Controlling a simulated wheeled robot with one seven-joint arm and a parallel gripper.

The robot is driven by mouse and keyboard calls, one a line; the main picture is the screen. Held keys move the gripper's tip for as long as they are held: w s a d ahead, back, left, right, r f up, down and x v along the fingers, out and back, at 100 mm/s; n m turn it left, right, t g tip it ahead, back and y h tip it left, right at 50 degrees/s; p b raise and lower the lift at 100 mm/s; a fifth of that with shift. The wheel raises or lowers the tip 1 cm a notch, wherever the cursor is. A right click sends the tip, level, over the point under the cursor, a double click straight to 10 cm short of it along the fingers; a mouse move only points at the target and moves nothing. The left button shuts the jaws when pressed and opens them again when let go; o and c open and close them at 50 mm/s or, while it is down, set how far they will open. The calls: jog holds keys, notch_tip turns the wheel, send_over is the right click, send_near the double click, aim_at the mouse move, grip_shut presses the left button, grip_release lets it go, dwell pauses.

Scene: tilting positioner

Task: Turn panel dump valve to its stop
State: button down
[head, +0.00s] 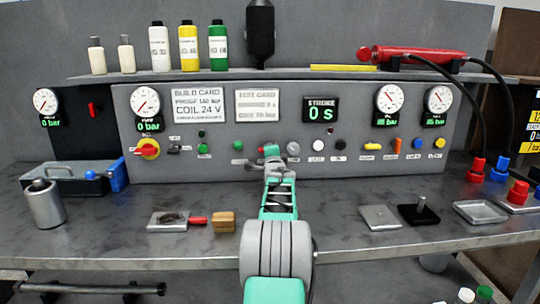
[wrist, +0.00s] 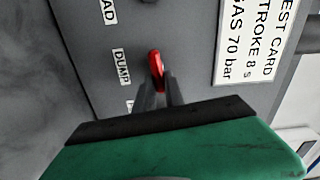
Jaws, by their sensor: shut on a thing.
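The dump valve's red handle (wrist: 156,64) stands out from the grey panel (wrist: 190,40) beside the DUMP label (wrist: 121,67) in the wrist view. My gripper (wrist: 159,84) is shut on the near end of this handle. In the head view my gripper (head: 270,152) reaches the panel's lower middle, below the white test card. There the arm and gripper hide most of the valve.
Gauges and a lit stroke display (head: 321,109) sit on the panel. Other knobs flank the gripper, including a white one (head: 318,145) to the right. A wooden block (head: 224,222) and small metal parts lie on the bench in front. A shelf of bottles runs above.

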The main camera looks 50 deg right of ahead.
jog(key=shift+s+f+m, duration=0.1)
jog(key=shift+f+m, duration=0.05)
jog(key=shift+m, duration=0.55)
jog(key=c, duration=1.4)
grip_release()
jog(key=shift+c, duration=0.2)
jog(key=b+v, duration=0.1)
jog(key=v, duration=0.6)
jog(key=shift+s+a, duration=0.25)
